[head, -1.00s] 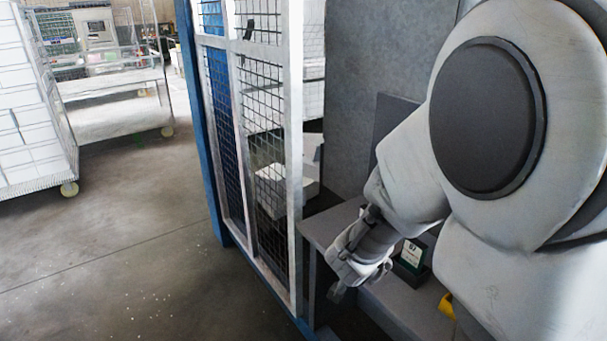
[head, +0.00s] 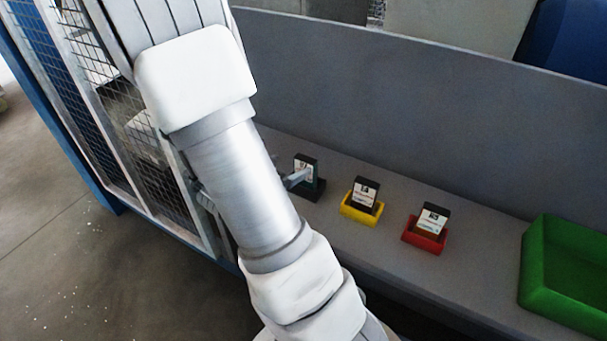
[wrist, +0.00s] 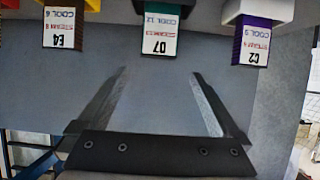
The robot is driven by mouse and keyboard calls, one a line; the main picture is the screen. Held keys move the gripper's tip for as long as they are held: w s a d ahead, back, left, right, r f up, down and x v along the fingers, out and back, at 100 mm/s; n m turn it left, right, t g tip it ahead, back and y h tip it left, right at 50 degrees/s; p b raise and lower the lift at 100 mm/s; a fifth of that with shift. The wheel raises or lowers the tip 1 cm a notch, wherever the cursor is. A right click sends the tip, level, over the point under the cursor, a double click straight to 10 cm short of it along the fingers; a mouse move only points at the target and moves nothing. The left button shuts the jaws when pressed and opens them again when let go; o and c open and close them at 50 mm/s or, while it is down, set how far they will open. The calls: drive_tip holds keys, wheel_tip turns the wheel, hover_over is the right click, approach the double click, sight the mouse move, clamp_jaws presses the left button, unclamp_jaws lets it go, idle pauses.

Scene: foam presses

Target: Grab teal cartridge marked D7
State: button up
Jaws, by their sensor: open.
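The teal cartridge marked D7 (wrist: 158,38) shows upside down at the top middle of the wrist view, its white label facing me. In the head view it stands in a dark holder (head: 304,164) on the grey bench, just right of my arm. My gripper (wrist: 160,76) is open and empty. Its two fingers point toward the D7 cartridge, one on either side of its line, with a gap before it.
Cartridge E4 (wrist: 63,28) in a yellow holder and purple cartridge C2 (wrist: 252,45) flank it. A red holder (head: 424,239) and a green bin (head: 545,300) stand farther right on the bench (head: 470,275). A mesh fence (head: 150,150) stands left; a grey panel (head: 420,100) rises behind.

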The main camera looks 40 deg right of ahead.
sight(308, 158)
drive_tip(key=x, duration=0.7)
drive_tip(key=shift+d+f, duration=0.2)
drive_tip(key=shift+d, duration=0.05)
drive_tip(key=x, duration=0.5)
drive_tip(key=shift+s+f, duration=0.1)
drive_tip(key=shift+f, duration=0.05)
drive_tip(key=c, duration=1.3)
drive_tip(key=shift+c, duration=0.2)
